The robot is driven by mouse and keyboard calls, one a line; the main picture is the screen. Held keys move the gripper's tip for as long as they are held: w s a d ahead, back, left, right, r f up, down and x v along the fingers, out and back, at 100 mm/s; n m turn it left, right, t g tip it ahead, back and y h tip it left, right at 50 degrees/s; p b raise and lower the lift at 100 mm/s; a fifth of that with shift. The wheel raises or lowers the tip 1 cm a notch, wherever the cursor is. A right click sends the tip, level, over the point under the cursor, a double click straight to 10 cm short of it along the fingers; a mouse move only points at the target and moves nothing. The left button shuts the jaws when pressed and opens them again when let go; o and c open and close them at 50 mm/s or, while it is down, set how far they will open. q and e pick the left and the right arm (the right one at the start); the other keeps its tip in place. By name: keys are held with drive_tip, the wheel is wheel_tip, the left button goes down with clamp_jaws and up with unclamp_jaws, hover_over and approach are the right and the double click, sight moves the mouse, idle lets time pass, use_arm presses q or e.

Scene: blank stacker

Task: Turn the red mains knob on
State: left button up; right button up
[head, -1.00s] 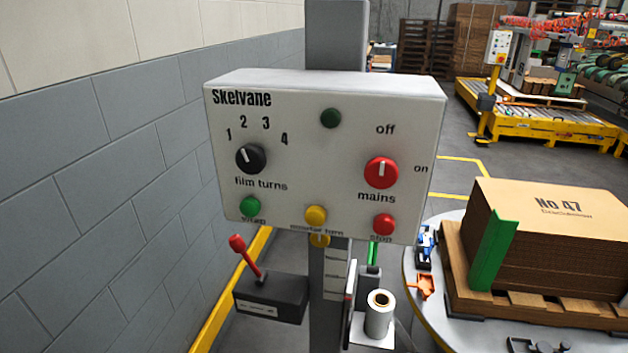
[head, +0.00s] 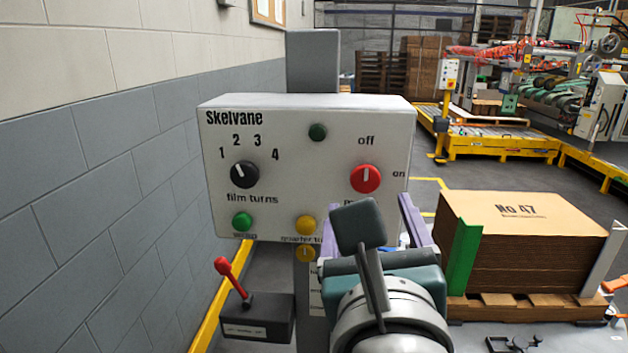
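The red mains knob (head: 365,179) is on the right side of the white Skelvane control box (head: 290,110). Its white pointer line stands upright, toward the "off" label, with "on" to its right. My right gripper (head: 408,218) is in front of the box's lower right corner, below and right of the knob. Its two purple fingers are spread apart with nothing seen between them, and it is not touching the knob. It hides the "mains" label and the red stop button. My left gripper is not in view.
The box also carries a black film turns knob (head: 244,174), a green button (head: 242,221) and a yellow button (head: 305,225). A red-handled lever (head: 224,268) stands below. A grey block wall (head: 90,190) is at left. Stacked cardboard (head: 530,240) is at right.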

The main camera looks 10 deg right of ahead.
sight(365, 179)
drive_tip(key=x, duration=0.8)
drive_tip(key=shift+w+d+b, duration=0.15)
drive_tip(key=shift+w+b, duration=0.1)
drive_tip(key=shift+b, duration=0.1)
clamp_jaws()
